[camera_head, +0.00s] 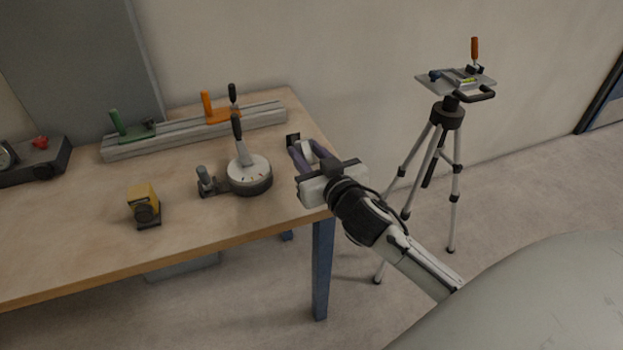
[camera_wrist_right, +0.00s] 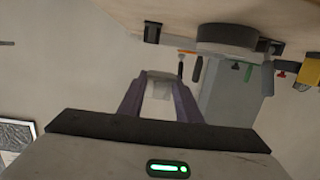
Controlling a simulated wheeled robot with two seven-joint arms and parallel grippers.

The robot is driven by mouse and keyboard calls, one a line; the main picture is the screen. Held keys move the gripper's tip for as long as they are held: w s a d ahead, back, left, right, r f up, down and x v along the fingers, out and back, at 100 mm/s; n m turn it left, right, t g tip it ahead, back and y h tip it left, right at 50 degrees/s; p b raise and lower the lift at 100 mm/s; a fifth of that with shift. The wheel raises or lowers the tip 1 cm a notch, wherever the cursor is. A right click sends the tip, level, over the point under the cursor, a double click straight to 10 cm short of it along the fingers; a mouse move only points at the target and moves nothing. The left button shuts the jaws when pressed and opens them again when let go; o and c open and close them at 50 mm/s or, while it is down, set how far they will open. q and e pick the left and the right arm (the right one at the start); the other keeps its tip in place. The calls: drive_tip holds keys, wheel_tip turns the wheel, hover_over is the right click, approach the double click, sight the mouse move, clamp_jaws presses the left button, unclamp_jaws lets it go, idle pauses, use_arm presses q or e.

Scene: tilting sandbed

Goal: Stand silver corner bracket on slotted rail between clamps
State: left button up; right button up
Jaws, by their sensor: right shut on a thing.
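The slotted rail (camera_head: 180,138) lies along the back of the table. A clamp with a green handle (camera_head: 115,122) sits at its left part, and a clamp with an orange handle (camera_head: 208,104) sits farther right. The rail between them is bare. My right gripper (camera_head: 302,150) is over the table's right end, its purple fingers shut on a light grey piece that looks like the silver corner bracket (camera_wrist_right: 158,90). The fingers partly hide the bracket in the head view, so its exact pose is unclear. My left gripper is not in view.
A round grey device with a black-handled lever (camera_head: 250,175) stands in front of the rail. A yellow block on a dark base (camera_head: 144,203) is near the front edge. A tripod (camera_head: 447,115) stands right of the table.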

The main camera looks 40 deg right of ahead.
sight(312, 157)
drive_tip(key=w+d, duration=0.1)
drive_tip(key=w+d+r+h, duration=0.1)
drive_tip(key=shift+d+r+m, duration=0.1)
drive_tip(key=shift+d+m, duration=0.2)
drive_tip(key=shift+m, duration=0.1)
wheel_tip(312, 157, down, 5)
drive_tip(key=shift+r+b, duration=0.15)
drive_tip(key=shift+b, duration=0.4)
wheel_tip(312, 157, down, 4)
drive_tip(key=shift+f+b, duration=0.2)
drive_tip(key=shift+b, duration=0.4)
drive_tip(key=shift+f, duration=0.25)
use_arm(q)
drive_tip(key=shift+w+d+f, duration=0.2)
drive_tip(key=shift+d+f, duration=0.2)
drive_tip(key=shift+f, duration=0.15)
